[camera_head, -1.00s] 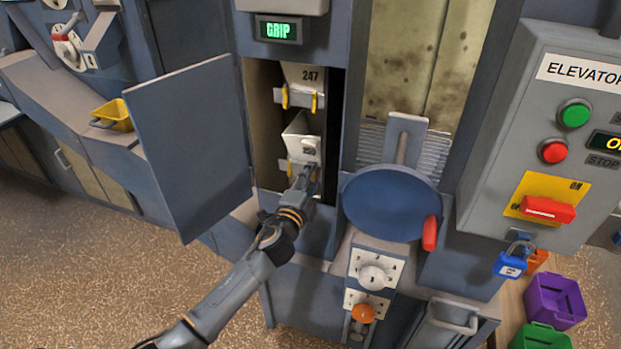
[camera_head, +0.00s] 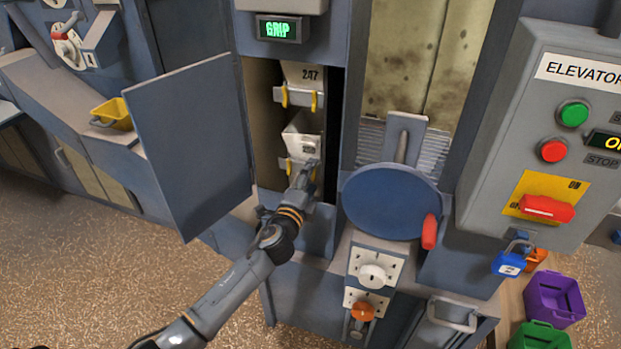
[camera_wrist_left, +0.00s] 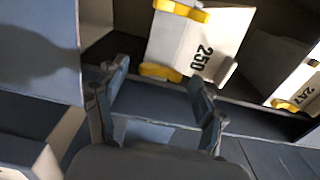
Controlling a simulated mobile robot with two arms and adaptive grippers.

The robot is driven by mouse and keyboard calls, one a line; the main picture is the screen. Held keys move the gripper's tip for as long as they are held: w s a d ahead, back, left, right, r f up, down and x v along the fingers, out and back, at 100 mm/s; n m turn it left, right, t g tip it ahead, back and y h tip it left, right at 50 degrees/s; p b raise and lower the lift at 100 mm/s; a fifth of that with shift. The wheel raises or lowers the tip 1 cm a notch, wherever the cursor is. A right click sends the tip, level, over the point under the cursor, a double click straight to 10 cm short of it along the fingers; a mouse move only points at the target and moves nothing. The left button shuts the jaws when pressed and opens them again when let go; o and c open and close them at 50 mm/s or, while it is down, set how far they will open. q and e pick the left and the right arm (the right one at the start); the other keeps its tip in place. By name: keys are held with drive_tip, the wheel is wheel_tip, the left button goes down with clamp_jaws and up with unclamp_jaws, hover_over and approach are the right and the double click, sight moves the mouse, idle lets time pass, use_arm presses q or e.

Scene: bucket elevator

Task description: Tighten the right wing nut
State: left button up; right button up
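The white bucket marked 250 (camera_head: 300,144) sits in the open elevator shaft and also shows turned on its side in the left wrist view (camera_wrist_left: 205,42). Its right yellow wing nut (camera_wrist_left: 160,72) appears between the fingertips there, and its left yellow wing nut (camera_wrist_left: 181,11) is at the top edge. My left gripper (camera_head: 306,172) is in front of the bucket's lower right and covers the right wing nut's place in the head view. In the wrist view my left gripper (camera_wrist_left: 157,77) is open, with visible gaps beside the nut. My right gripper is not in view.
Another bucket marked 247 (camera_head: 303,75) hangs above. The blue door (camera_head: 190,145) stands open left of the shaft. A display (camera_head: 280,29) above reads GRIP. A round blue cover (camera_head: 390,203) and the elevator control box (camera_head: 550,130) are at right.

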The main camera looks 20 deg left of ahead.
use_arm(q)
drive_tip(key=s, duration=1.2)
drive_tip(key=shift+a, duration=0.2)
drive_tip(key=s+a+f+n+g, duration=0.1)
drive_tip(key=s+f+n+g, duration=0.3)
drive_tip(key=f, duration=0.9)
drive_tip(key=s+a+f+n+g+y, duration=0.15)
drive_tip(key=s+f, duration=0.35)
drive_tip(key=f, duration=0.7)
drive_tip(key=s+a+f+n+g+h, duration=0.1)
drive_tip(key=s+a+f+n+g, duration=0.25)
drive_tip(key=f, duration=0.95)
drive_tip(key=s+d+f+n+g, duration=0.1)
drive_tip(key=s+f, duration=0.5)
drive_tip(key=s, duration=0.6)
drive_tip(key=s+d+f+n+g, duration=0.1)
drive_tip(key=s+f+n+g, duration=0.2)
drive_tip(key=s+f, duration=0.3)
drive_tip(key=s+f+n+g, duration=0.3)
drive_tip(key=s+f+g, duration=0.1)
drive_tip(key=s, duration=1.3)
drive_tip(key=shift+s+d+f, duration=0.3)
drive_tip(key=shift+d+f, duration=0.1)
drive_tip(key=shift+f, duration=0.5)
